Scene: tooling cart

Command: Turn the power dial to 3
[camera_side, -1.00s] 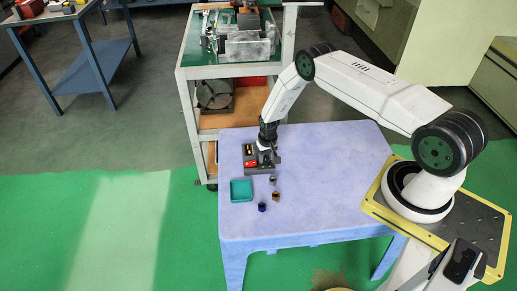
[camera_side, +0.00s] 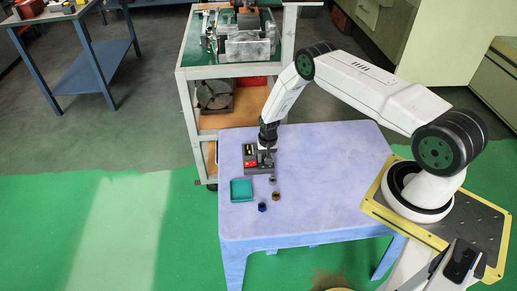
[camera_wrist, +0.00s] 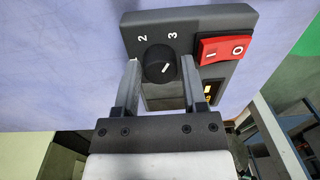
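The power dial (camera_wrist: 160,65) is a round black knob on a dark grey control box (camera_wrist: 128,22). My gripper (camera_wrist: 159,66) is open, with one finger on each side of the dial and what looks like a narrow gap at each. In the side view, my gripper (camera_side: 268,162) is low over the right part of the control box (camera_side: 250,171), hiding the dial.
A red rocker switch (camera_wrist: 224,48) sits right of the dial, with a small amber-lit display (camera_wrist: 210,91) below it. A teal tray (camera_side: 241,190) and several small parts, including a blue one (camera_side: 262,207) and a brown one (camera_side: 277,196), stand in front on the blue table (camera_side: 330,180).

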